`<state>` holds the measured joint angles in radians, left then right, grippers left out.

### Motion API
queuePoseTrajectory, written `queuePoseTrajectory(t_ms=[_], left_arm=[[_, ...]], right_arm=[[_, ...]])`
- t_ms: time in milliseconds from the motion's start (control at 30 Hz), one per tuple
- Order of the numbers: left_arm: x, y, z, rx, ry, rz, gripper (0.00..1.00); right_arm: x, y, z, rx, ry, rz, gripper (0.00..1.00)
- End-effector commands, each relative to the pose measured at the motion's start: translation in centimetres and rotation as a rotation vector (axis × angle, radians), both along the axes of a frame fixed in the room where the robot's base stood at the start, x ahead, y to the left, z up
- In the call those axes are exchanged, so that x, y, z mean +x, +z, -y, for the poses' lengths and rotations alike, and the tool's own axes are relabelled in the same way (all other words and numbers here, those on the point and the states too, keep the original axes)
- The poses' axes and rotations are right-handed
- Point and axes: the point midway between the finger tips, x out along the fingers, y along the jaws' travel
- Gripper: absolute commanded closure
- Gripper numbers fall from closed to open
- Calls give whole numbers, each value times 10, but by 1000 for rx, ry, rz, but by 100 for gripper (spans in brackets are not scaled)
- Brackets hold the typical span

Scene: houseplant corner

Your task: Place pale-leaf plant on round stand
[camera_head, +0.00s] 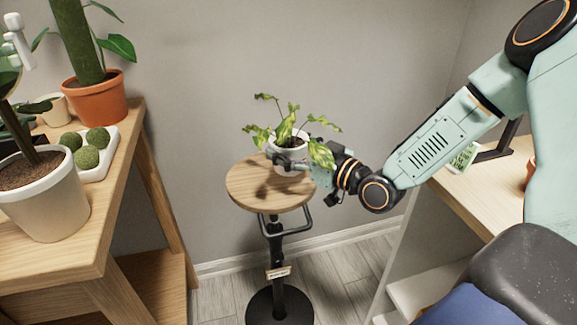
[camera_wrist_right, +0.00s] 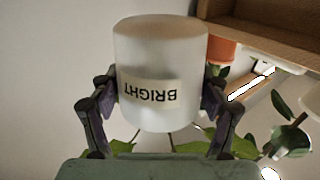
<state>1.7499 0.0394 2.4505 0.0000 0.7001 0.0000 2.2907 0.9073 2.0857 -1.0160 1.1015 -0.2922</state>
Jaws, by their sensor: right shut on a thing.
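The pale-leaf plant (camera_head: 292,138) has mottled yellow-green leaves and a white pot. In the right wrist view the pot (camera_wrist_right: 160,60) appears upside down, with a label reading BRIGHT. My right gripper (camera_head: 288,161) is shut on this pot, one finger on each side. The round stand (camera_head: 245,185) has a wooden top on a black post. The plant is upright over the back right of the top, and a shadow falls on the wood. The wrist view shows no stand top against the pot's base, so the pot appears held above it.
A wooden table (camera_head: 95,225) on the left holds a large white-potted plant (camera_head: 45,200), a terracotta-potted plant (camera_head: 97,98) and a white tray (camera_head: 104,163) of green balls. A light wooden surface (camera_head: 490,190) stands at right. The stand's top is otherwise bare.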

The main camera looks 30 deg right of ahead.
Motion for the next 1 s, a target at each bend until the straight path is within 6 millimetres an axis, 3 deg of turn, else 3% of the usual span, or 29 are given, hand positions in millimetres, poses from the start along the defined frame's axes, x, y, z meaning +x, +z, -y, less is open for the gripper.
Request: queuePoseTrajectory(t_ms=[300,733,767,1000], left_arm=[[0,-24,0,0,1,1,100],[0,-26,0,0,1,1,100],[0,-25,0,0,1,1,100],[0,-25,0,0,1,1,100]], right_arm=[[0,-35,-1,-1,2,0,70],[0,-39,-1,-1,2,1,70],[0,-39,-1,-1,1,-1,23],[0,-38,-1,0,1,-1,2]])
